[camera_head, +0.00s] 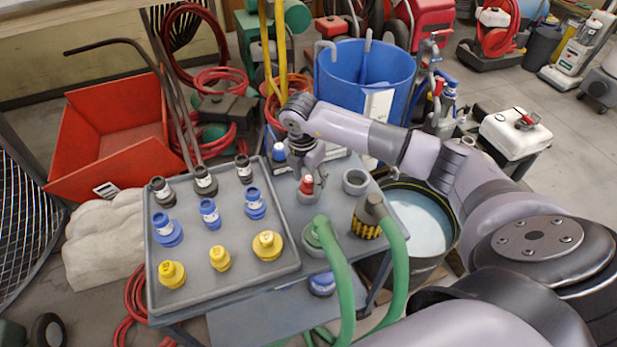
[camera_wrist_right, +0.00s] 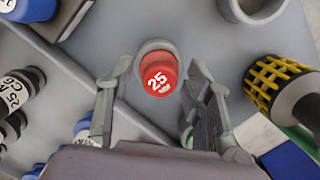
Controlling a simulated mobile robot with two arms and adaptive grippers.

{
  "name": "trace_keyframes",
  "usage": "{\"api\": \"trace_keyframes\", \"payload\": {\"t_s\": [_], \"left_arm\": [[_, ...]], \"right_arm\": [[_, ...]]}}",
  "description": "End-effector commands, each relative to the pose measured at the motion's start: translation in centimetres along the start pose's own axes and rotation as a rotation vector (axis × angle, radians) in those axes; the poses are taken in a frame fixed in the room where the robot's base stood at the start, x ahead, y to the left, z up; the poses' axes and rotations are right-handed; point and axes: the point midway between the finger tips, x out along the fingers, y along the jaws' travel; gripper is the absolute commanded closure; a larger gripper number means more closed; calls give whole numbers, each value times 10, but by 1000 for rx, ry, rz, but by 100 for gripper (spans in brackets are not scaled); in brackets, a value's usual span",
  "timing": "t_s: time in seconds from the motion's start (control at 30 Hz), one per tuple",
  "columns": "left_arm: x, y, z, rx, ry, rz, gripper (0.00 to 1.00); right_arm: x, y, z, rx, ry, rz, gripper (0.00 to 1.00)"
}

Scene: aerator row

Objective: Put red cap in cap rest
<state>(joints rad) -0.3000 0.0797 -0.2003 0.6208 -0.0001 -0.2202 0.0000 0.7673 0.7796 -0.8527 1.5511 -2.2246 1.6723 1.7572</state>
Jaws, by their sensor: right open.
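The red cap (camera_head: 307,184), marked 25, stands in a round grey cup (camera_head: 308,197) on the grey cart top. In the right wrist view the red cap (camera_wrist_right: 158,76) has the grey cup's rim (camera_wrist_right: 153,45) around it. A second round grey cup (camera_head: 355,181), open and empty-looking, stands to its right; part of it shows in the wrist view (camera_wrist_right: 252,8). I cannot tell which cup is the cap rest. My right gripper (camera_head: 307,176) is open above the red cap, its fingers (camera_wrist_right: 152,78) on either side of the cap, apart from it. My left gripper is out of view.
A grey tray (camera_head: 222,285) to the left holds rows of black, blue and yellow fittings. A yellow-black caged nozzle (camera_head: 366,222) and green hoses (camera_head: 398,262) stand close on the right. A blue-topped bottle (camera_head: 279,152) is behind the gripper.

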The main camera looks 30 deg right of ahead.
Motion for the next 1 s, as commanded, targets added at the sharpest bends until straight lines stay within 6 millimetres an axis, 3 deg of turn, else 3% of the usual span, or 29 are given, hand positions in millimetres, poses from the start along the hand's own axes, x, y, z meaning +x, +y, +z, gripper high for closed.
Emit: {"api": "trace_keyframes", "payload": {"t_s": [0.37,0.8,1.0], "left_arm": [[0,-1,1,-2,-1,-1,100],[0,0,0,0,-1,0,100],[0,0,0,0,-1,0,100]], "right_arm": [[-6,0,0,0,0,2,51],[-91,1,0,-1,-1,4,51],[-115,0,0,0,0,1,51]]}}
